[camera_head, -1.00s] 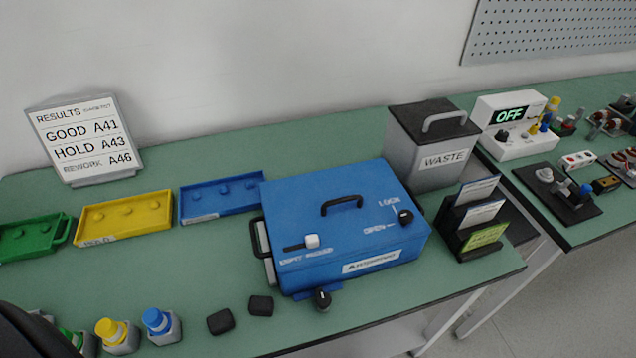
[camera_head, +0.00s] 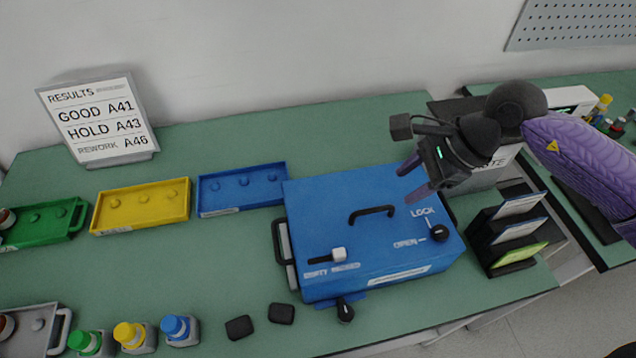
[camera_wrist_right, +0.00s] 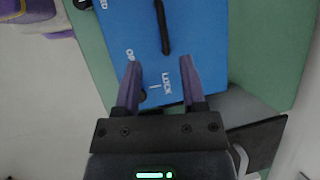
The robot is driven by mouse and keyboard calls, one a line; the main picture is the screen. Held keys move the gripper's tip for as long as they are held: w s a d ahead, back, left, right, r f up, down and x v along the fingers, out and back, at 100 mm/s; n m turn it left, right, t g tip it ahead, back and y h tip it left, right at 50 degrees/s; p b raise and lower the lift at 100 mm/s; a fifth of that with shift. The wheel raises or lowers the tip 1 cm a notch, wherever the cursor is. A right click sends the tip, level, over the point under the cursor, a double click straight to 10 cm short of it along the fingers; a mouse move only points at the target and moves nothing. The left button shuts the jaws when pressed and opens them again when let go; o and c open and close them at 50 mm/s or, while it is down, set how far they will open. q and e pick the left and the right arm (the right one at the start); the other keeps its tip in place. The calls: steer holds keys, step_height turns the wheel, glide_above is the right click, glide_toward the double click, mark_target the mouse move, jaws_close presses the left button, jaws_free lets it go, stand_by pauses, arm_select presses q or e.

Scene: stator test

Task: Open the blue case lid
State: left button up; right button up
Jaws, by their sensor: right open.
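The blue case (camera_head: 330,205) sits on the green table with its lid shut. A black handle (camera_head: 372,211) is on top of the lid, and it also shows in the right wrist view (camera_wrist_right: 162,28). A dark knob (camera_head: 440,233) sits by the OPEN and LOCK labels; its pointing direction is unclear. In the right wrist view it is mostly hidden by a finger. My right gripper (camera_head: 412,178) is open and empty above the case's far right part; in the right wrist view its fingers (camera_wrist_right: 160,64) point toward the handle. My left gripper is out of view.
A white slider (camera_head: 338,254) is on the lid's front left. A card holder (camera_head: 505,238) stands right of the case. Blue (camera_head: 242,207) and yellow (camera_head: 140,228) trays lie left.

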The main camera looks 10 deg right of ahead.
mark_target(371, 209)
steer(key=shift+n+h, duration=0.3)
steer(key=shift+n, duration=0.1)
steer(key=b+x, duration=0.1)
steer(key=x, duration=0.8)
steer(key=shift+w+f, duration=0.2)
steer(key=shift+f, duration=0.05)
jaws_close()
stand_by(0.5)
